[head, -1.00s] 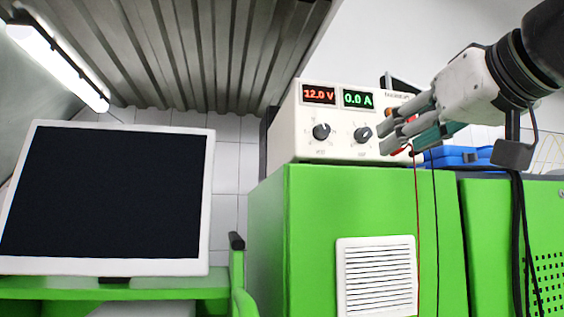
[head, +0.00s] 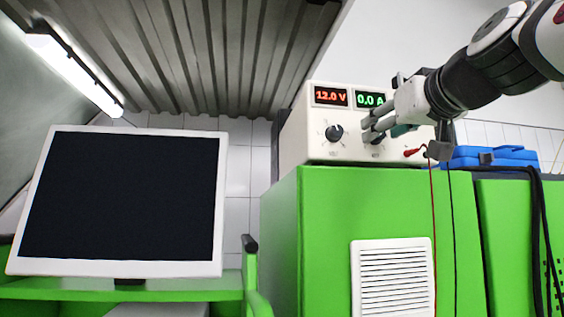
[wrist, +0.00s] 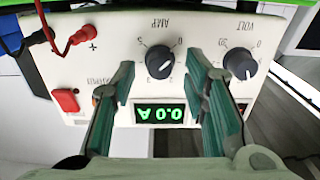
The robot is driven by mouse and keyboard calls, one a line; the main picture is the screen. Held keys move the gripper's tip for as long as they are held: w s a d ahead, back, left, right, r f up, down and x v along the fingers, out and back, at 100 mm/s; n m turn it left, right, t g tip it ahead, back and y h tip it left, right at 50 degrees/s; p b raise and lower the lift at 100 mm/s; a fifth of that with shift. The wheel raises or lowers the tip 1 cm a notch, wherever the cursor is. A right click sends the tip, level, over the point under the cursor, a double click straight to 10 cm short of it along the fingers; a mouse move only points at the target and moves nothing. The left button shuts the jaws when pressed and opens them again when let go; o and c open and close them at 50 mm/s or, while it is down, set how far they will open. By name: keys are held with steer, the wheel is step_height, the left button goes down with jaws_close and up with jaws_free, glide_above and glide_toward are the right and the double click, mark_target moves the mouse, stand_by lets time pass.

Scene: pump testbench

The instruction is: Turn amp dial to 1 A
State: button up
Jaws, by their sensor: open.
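The amp dial (wrist: 160,62) is a dark round knob with a white pointer mark, upside down in the wrist view. In the head view the amp dial (head: 378,139) is partly hidden behind my fingers. The green amp display (head: 369,99) reads 0.0 A, and it also shows between my fingers in the wrist view (wrist: 159,114). My gripper (head: 368,131) is open and empty in front of the panel. In the wrist view its fingertips (wrist: 161,65) are on either side of the dial with gaps. I cannot tell how far they are from the panel.
The volt dial (head: 334,132) sits left of the amp dial, under the red display (head: 331,96) reading 12.0 V. Red (wrist: 83,34) and black leads and a red switch (wrist: 65,100) are on the panel's other side. A blue case (head: 490,157) lies to the right.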

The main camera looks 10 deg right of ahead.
steer(key=shift+w, duration=0.65)
jaws_close()
steer(key=shift+m, duration=0.3)
steer(key=m+p, duration=0.1)
steer(key=m, duration=0.8)
steer(key=shift+d+f+m, duration=0.1)
steer(key=shift+m, duration=0.3)
